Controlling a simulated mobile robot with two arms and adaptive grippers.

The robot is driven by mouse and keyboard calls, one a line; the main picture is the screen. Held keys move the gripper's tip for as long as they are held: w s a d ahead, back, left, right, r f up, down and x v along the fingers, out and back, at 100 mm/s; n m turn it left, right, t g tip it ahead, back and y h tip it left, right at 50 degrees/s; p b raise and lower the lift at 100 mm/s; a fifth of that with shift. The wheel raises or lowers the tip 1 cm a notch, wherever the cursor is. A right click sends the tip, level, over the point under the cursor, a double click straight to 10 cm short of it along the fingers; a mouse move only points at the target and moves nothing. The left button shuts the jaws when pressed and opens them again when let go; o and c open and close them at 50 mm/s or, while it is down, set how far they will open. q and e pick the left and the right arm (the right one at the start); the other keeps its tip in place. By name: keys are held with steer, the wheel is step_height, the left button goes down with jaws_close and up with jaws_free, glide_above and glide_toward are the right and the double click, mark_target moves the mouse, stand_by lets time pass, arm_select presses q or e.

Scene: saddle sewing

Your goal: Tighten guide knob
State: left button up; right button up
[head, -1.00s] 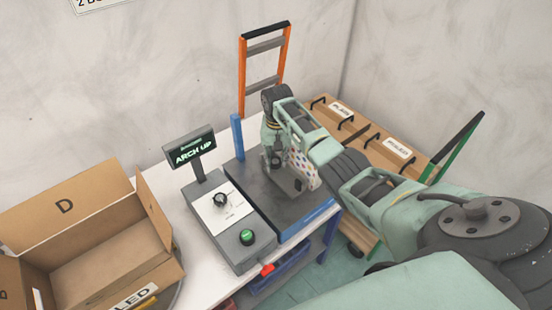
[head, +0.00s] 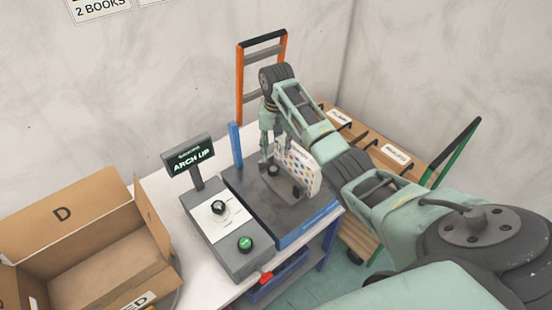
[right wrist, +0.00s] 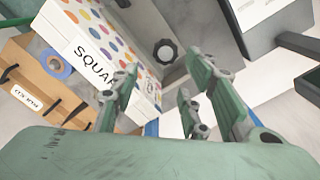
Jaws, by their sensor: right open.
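The guide knob (head: 273,170) is small, dark and round, on the machine bed beside the polka-dotted book stack (head: 302,172). In the right wrist view the knob (right wrist: 165,52) shows as a black scalloped disc beyond the fingers, next to the dotted stack (right wrist: 105,45), whose white side has black lettering. My right gripper (head: 267,157) points down just above the knob. In the right wrist view its fingers (right wrist: 165,85) are spread, with nothing between them and no finger seen touching the knob. My left gripper is out of view.
The control box (head: 222,225) has a black dial and green button; its display (head: 188,158) reads "ARCH UP". An open carton (head: 75,215) marked D is at left. A wooden crate cart (head: 385,145) stands at right.

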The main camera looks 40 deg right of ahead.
steer(key=shift+r, duration=1.95)
